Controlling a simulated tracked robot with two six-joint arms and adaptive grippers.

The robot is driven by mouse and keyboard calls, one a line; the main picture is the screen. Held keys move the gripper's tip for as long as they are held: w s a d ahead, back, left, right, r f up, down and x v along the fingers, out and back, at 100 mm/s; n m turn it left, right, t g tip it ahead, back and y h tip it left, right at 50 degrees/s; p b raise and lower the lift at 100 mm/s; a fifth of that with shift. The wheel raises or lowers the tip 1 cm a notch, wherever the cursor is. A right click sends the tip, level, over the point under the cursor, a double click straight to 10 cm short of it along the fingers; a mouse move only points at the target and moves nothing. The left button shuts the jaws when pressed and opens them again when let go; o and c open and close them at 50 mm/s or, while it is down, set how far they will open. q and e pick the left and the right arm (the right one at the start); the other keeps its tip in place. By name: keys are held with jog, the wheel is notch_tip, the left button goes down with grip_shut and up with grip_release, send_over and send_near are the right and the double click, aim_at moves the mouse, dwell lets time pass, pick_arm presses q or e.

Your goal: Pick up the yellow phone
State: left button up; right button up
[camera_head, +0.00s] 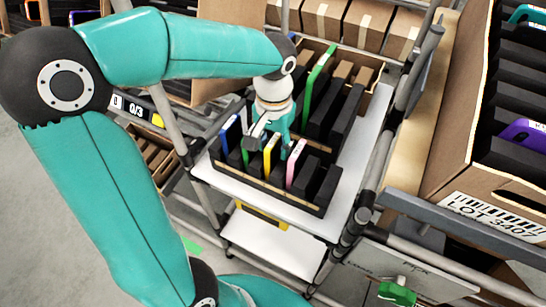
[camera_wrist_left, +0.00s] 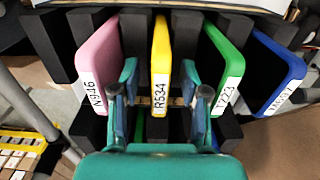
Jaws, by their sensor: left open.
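The yellow phone (camera_head: 271,155) stands on edge in a slotted black rack, between a green and a pink phone. In the left wrist view the yellow phone (camera_wrist_left: 160,65) is upright at the centre, with a white label reading R634. My left gripper (camera_head: 270,140) is over the rack from above; in the wrist view its fingers (camera_wrist_left: 160,92) are open, one on each side of the yellow phone. Gaps show between the fingers and the phone. The phone's lower part is hidden in the rack. My right gripper is not in view.
A pink phone (camera_wrist_left: 97,55), a green phone (camera_wrist_left: 225,65) and a blue phone (camera_wrist_left: 275,70) stand close by, with black dividers between. Another green phone (camera_head: 318,85) stands farther back. The carton sits on a white shelf (camera_head: 345,190) framed by grey pipes. A large carton (camera_head: 450,170) stands right.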

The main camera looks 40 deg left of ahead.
pick_arm(q)
grip_shut()
dwell(0.5)
notch_tip(320, 180, up, 20)
jog(key=p, duration=0.1)
jog(key=shift+p, duration=0.35)
